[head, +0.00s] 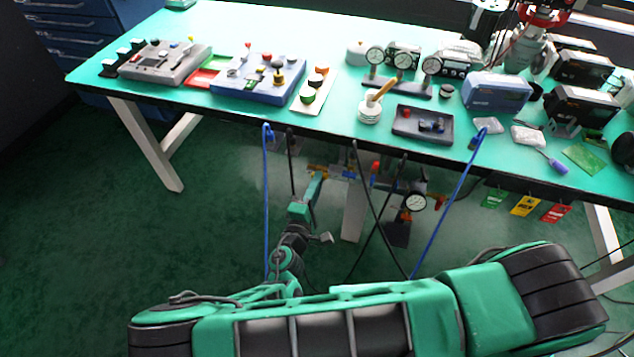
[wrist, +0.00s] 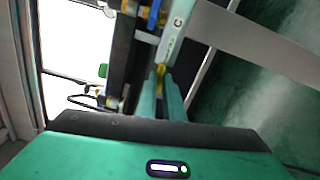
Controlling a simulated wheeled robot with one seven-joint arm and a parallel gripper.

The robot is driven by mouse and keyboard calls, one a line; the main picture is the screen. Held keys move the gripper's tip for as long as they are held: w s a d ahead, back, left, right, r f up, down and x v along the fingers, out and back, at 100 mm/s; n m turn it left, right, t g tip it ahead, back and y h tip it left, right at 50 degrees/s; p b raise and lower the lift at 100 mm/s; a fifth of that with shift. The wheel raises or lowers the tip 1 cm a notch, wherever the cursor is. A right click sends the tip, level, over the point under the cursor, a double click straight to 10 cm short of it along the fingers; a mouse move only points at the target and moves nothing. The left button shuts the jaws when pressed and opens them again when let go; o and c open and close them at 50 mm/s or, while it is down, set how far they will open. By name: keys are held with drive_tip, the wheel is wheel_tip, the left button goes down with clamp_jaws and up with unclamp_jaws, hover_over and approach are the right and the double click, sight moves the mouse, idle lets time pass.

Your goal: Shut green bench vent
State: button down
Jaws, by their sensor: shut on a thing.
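Valve fittings hang under the front edge of the green-topped bench (head: 225,112) in the head view. They include a blue and yellow fitting (head: 322,168) and a pressure gauge (head: 415,202). My gripper (head: 318,180) reaches up to the left end of these fittings. In the wrist view its two teal fingers (wrist: 162,84) are shut on a small yellow piece, mostly hidden between them, just below a pale bar marked C (wrist: 177,25). A small green part (wrist: 103,70) shows left of the fingers, apart from them. I cannot tell which part is the green vent.
Blue hoses (head: 448,215) and black cables hang in front of the fittings. Green, yellow and red tags (head: 525,205) hang from the bench edge at right. Boxes, gauges and a tray (head: 422,124) stand on the bench. The floor at left is clear.

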drive_tip(key=shift+f, duration=0.1)
drive_tip(key=shift+n, duration=8)
drive_tip(key=c, duration=1.9)
unclamp_jaws()
drive_tip(key=shift+o, duration=0.2)
drive_tip(key=shift+s, duration=0.1)
